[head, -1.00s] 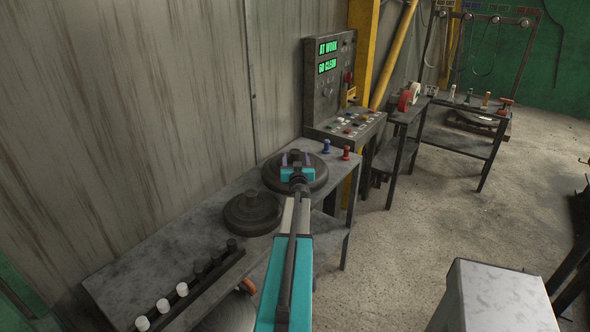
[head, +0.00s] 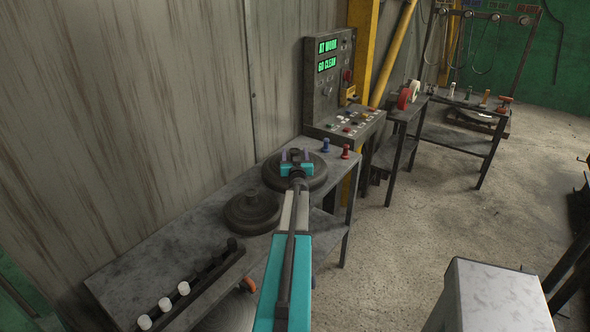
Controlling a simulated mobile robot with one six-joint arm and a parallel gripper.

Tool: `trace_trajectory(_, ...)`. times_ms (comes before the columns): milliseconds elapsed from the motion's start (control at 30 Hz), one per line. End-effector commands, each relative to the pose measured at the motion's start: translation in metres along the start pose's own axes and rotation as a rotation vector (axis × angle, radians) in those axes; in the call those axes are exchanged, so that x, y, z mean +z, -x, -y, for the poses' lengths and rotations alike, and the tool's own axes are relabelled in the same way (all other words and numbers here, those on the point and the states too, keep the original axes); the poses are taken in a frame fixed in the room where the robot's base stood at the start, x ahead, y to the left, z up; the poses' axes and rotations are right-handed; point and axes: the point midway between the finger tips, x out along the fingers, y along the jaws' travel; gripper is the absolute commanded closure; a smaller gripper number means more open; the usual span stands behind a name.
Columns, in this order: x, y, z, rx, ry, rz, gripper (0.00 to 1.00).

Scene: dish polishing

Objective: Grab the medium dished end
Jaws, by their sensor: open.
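Two dark round dished ends lie on the grey metal table. The larger one (head: 318,181) is at the right end, and the smaller one (head: 251,212) is to its left and nearer. I cannot tell for certain which is the medium one. I cannot tell whether the fingers touch the dished end. My gripper and arm hide part of its middle and near side.
A blue knob (head: 325,146) and a red knob (head: 345,152) stand at the table's right end. A control panel (head: 330,80) is behind them. A rack with white and black cylinders (head: 184,288) is at the near left. A grey box (head: 497,290) stands on the right.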

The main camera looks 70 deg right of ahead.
Motion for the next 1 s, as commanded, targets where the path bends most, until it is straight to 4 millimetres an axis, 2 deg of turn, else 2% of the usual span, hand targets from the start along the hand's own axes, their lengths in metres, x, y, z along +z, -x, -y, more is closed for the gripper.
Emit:
trace_trajectory(100, -0.0001, 0.0000, 0.0002, 0.000, 0.000, 0.000, 0.42)
trace_trajectory(400, -0.0002, 0.0000, 0.0003, 0.000, 0.000, 0.000, 0.92)
trace_trajectory(467, -0.0002, 0.0000, 0.0003, 0.000, 0.000, 0.000, 1.00)
trace_trajectory(600, -0.0002, 0.0000, 0.0003, 0.000, 0.000, 0.000, 1.00)
trace_trajectory(633, -0.0065, -0.0004, 0.0011, -0.003, -0.001, -0.011, 1.00)
trace_trajectory(1000, -0.0075, -0.0003, 0.0012, -0.003, -0.001, -0.010, 1.00)
